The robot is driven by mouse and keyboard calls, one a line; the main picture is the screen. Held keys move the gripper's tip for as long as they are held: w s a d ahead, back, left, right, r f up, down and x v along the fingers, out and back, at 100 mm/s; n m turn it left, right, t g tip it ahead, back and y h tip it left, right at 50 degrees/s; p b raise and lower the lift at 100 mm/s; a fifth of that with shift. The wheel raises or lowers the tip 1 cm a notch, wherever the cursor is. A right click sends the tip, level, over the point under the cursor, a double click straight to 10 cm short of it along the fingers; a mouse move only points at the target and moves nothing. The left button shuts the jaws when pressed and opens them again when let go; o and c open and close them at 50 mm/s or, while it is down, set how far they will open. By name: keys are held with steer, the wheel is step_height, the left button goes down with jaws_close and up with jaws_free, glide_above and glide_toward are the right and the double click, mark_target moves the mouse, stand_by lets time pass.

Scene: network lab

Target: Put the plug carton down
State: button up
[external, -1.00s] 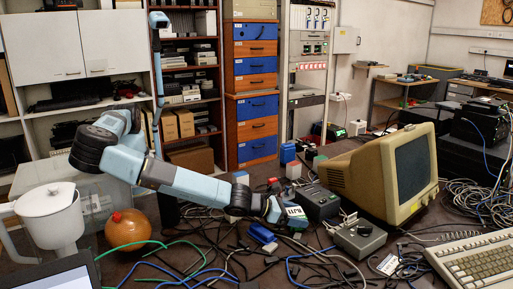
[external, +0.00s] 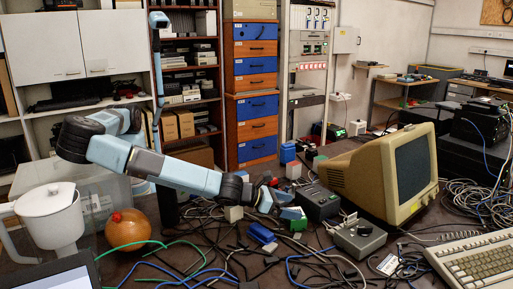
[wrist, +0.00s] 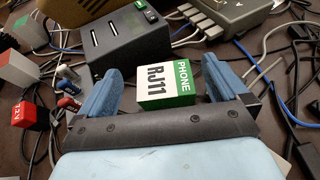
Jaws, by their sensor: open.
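The plug carton (wrist: 158,84), a small white and green box marked RJ11 and PHONE, shows in the wrist view between my two blue fingers. My gripper (wrist: 161,68) is open around it, with a clear gap on the left side; the carton lies close to the right finger, and I cannot tell if they touch. In the external view my gripper (external: 287,206) is low over the cluttered table, left of the dark slotted box (external: 317,202).
The dark slotted box also stands just beyond the fingers in the wrist view (wrist: 125,40). A red 12V block (wrist: 27,115) and small plugs lie to the left. A blue block (external: 262,233), a grey box (external: 360,238) and many cables surround the spot. A beige monitor (external: 345,175) stands right.

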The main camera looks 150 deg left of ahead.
mark_target(287, 225)
steer(key=shift+d+r, duration=0.1)
steer(key=shift+r, duration=2)
steer(key=s+d+r+n+g+h, duration=0.2)
steer(key=s+d+n+h, duration=0.4)
steer(key=s+n, duration=0.3)
steer(key=s+d+r+n+t+h, duration=0.1)
steer(key=s+d+r+n+h, duration=0.25)
steer(key=s+d+r, duration=0.4)
steer(key=s+d+r+n+h, duration=0.3)
steer(key=s+d+r+n, duration=0.15)
steer(key=d+r, duration=0.5)
steer(key=s+d+r+n, duration=0.1)
steer(key=s+d+r, duration=0.2)
steer(key=s, duration=0.6)
steer(key=s+d+r+n+t, duration=0.1)
steer(key=s+d+r, duration=0.3)
steer(key=s, duration=0.5)
steer(key=s+d+r+n, duration=0.3)
steer(key=s+d, duration=0.3)
steer(key=s, duration=0.3)
steer(key=shift+r+t, duration=0.3)
steer(key=shift+r, duration=0.4)
